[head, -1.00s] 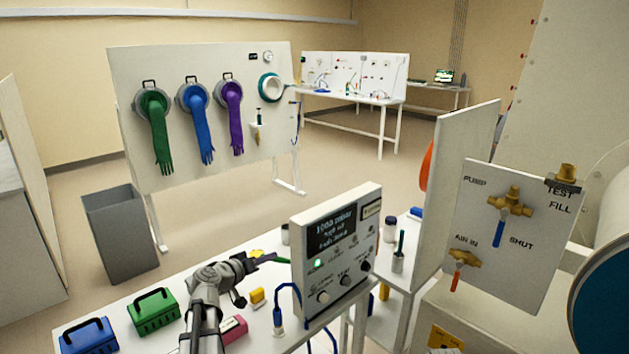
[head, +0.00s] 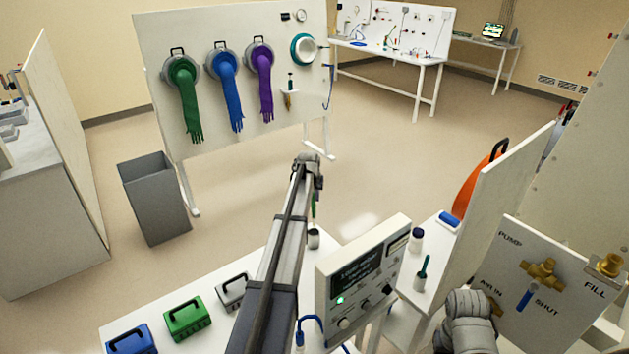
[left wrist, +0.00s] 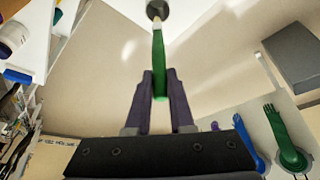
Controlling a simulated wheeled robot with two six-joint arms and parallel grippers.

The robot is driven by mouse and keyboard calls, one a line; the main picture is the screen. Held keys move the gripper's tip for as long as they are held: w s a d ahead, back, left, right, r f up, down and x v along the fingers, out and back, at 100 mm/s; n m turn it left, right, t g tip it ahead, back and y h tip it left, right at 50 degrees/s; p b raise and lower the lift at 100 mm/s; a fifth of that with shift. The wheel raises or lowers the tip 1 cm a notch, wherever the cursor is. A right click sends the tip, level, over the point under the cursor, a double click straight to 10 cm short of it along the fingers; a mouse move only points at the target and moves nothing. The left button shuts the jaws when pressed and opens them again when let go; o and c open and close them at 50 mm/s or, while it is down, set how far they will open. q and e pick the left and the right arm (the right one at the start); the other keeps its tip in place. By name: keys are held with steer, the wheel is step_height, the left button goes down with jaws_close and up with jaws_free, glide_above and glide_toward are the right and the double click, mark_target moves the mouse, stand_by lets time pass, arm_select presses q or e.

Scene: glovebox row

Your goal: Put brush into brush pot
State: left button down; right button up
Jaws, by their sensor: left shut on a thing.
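My left gripper (head: 316,186) is at the end of the arm reaching up the middle of the head view, shut on the green brush (head: 314,208). The brush hangs down from it, roughly upright, over a small grey cup (head: 313,239) at the far corner of the white table. In the left wrist view the green handle (left wrist: 159,65) sits between the two fingers, with a pale part and a dark round shape beyond. I cannot tell whether the brush's lower end touches or enters the cup. My right gripper does not show.
A control box (head: 362,272) stands right of my left arm. Blue (head: 130,338) and green (head: 188,318) caddies stand on the left. A white cup with a green stick (head: 421,275) and a dark-capped jar (head: 416,240) stand on the right-hand table. A grey bin (head: 155,197) is behind.

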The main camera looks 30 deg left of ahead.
mark_target(313, 208)
arm_select(q)
steer(key=shift+w+a+r, duration=0.1)
steer(key=shift+w, duration=0.1)
step_height(313, 208, down, 7)
steer(key=b, duration=0.7)
steer(key=shift+r, duration=0.1)
steer(key=shift+f+b, duration=0.5)
stand_by(0.5)
stand_by(0.4)
